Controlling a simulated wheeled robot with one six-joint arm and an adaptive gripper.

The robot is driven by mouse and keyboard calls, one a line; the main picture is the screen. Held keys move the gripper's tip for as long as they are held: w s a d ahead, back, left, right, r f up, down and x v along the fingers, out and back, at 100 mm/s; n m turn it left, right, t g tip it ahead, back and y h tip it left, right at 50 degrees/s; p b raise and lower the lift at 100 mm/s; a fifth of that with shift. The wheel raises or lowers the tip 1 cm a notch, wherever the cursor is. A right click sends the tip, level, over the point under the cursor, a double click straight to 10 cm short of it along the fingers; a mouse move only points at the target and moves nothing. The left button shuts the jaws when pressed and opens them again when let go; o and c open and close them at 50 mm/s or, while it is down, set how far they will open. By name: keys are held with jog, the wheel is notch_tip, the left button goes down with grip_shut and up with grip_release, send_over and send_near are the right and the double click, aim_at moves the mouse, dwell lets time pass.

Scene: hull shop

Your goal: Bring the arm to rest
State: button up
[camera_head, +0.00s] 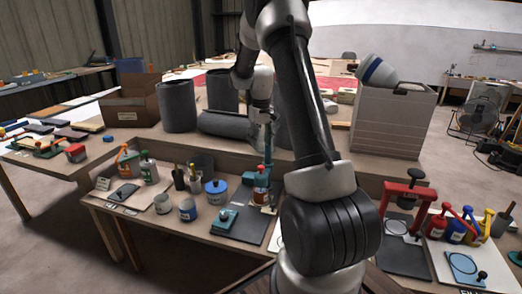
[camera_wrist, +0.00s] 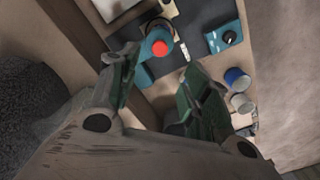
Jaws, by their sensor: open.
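My arm reaches forward over the bench (camera_head: 225,243), bent at the elbow, with the wrist pointing down. My gripper (camera_head: 266,118) hangs above the middle of the bench, beside the grey rolls. In the wrist view my gripper (camera_wrist: 160,88) has its two green fingers spread apart, with nothing held between them. Beyond the fingertips is a red round top (camera_wrist: 160,48) by a teal fixture (camera_wrist: 180,62). In the head view a bottle with a white label (camera_head: 261,186) stands below the gripper. My forearm hides part of the bench.
Grey cylinders (camera_head: 177,106) and a large grey bin (camera_head: 394,122) stand on the raised back shelf. Cups (camera_head: 187,209), a blue-lidded can (camera_head: 216,190) and a teal block on a dark mat (camera_head: 250,224) are on the front bench. A red press (camera_head: 409,200) stands at right.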

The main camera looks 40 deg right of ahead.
jog(key=shift+r, duration=0.1)
dwell(0.5)
jog(key=s+a+r+t, duration=0.1)
jog(key=s+a+r, duration=0.4)
jog(key=s, duration=0.6)
jog(key=s+a+r+n+t, duration=0.1)
jog(key=s+a+r+t, duration=0.1)
jog(key=s+a+r, duration=0.4)
jog(key=s+a+r+t, duration=0.1)
jog(key=s+a+r, duration=0.4)
jog(key=s, duration=1)
notch_tip(320, 180, up, 3)
jog(key=shift+s+a+f, duration=0.15)
jog(key=shift+s+a, duration=0.15)
dwell(0.6)
